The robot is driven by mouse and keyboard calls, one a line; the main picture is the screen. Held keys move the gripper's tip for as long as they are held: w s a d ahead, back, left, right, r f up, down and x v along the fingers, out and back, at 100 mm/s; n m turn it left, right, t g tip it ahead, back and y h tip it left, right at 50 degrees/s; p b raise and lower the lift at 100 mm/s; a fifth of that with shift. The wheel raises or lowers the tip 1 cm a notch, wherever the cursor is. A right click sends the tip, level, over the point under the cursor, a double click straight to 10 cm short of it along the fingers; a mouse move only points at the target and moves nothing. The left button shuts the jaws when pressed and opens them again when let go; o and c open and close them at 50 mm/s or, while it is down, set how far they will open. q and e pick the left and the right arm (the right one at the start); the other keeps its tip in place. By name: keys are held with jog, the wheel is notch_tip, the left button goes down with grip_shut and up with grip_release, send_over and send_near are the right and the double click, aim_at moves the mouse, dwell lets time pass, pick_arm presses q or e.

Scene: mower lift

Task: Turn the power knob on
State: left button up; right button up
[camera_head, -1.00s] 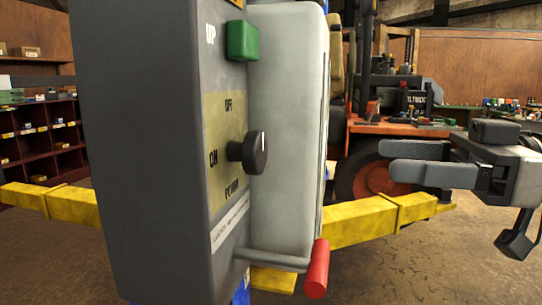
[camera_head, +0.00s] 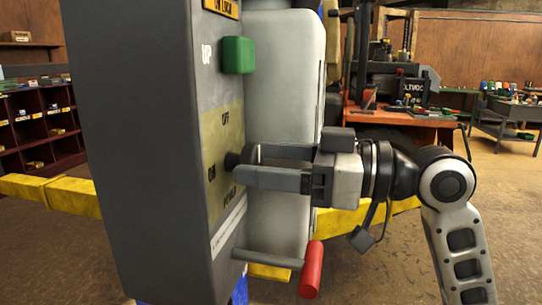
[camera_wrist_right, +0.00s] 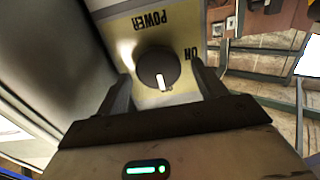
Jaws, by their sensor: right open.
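The black power knob (camera_head: 231,160) sits on a yellow label plate (camera_head: 222,130) marked OFF, ON and POWER, on the grey control box (camera_head: 140,150). In the head view my right gripper (camera_head: 240,163) reaches it from the right, and its fingers partly hide the knob. In the right wrist view the knob (camera_wrist_right: 158,70) lies between the two open fingers (camera_wrist_right: 158,88), with a gap on each side. Its white pointer mark faces down in that picture. My left gripper is not in view.
A green button (camera_head: 238,55) marked UP is above the knob. A lever with a red handle (camera_head: 311,270) sticks out below my right gripper. A yellow beam (camera_head: 345,221) runs behind the box. An orange mower (camera_head: 400,119) stands behind my arm.

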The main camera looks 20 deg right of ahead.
jog(key=c, duration=1)
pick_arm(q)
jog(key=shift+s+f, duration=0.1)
pick_arm(e)
jog(key=shift+o, duration=0.2)
